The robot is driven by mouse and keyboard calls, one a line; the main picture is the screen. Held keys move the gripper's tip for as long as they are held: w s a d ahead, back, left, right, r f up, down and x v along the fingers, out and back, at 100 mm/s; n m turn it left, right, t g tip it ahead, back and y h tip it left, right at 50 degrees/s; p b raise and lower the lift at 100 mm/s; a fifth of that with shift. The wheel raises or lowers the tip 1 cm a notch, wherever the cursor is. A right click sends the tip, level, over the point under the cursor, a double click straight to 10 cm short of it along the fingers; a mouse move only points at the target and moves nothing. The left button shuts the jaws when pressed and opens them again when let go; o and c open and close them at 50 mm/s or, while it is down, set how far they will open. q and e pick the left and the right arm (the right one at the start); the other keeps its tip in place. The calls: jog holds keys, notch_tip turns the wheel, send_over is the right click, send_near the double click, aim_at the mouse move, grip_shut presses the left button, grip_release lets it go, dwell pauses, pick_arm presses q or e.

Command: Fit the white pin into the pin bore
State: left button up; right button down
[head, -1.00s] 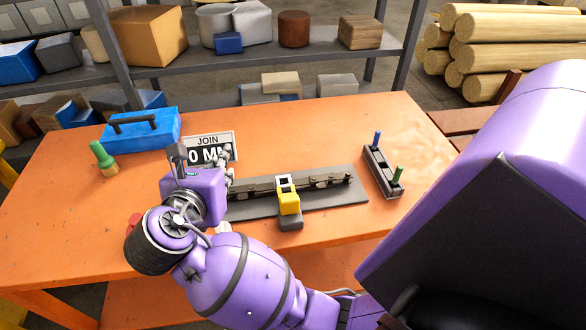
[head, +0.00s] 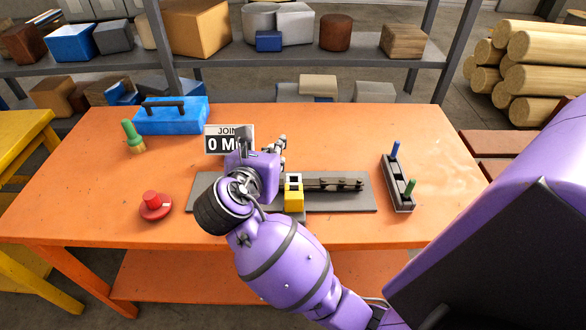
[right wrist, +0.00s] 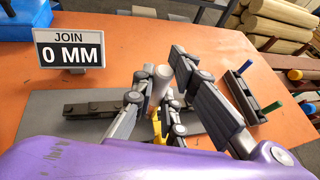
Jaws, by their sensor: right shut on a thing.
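My right gripper (head: 280,147) hangs above the grey base plate (head: 362,205), just behind and left of the yellow block (head: 294,200) with a white-framed dark top. In the right wrist view its fingers (right wrist: 168,72) are shut on a pale cylinder, the white pin (right wrist: 160,83). The pin is not clear in the head view. A dark bar fixture (head: 335,185) lies along the plate; its left part is behind my arm in the head view. I cannot make out the pin bore. My left gripper is not in view.
A dark rack (head: 398,187) with a blue and a green pin stands at the right. A "JOIN 0 MM" sign (head: 222,143), blue toolbox (head: 170,117), green-handled brush (head: 132,136) and red button (head: 155,206) are at the left. The orange table's right side is mostly clear.

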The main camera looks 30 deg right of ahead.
jog(key=d+f, duration=0.1)
jog(key=d, duration=0.1)
jog(key=w+d+f, duration=0.1)
jog(key=f, duration=0.1)
jog(key=w+d+f, duration=0.1)
jog(key=d+f, duration=0.1)
jog(key=shift+w+d+f+b, duration=0.1)
jog(key=shift+d+f+b, duration=0.1)
jog(key=shift+d+b, duration=0.15)
jog(key=f, duration=0.1)
jog(key=d+f, duration=0.1)
jog(key=f, duration=0.2)
jog(key=shift+w+d+f, duration=0.15)
jog(key=shift+w+f, duration=0.15)
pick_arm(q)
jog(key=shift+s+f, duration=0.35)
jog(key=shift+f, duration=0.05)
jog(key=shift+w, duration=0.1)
pick_arm(e)
jog(key=shift+f, duration=0.2)
jog(key=shift+f, duration=0.1)
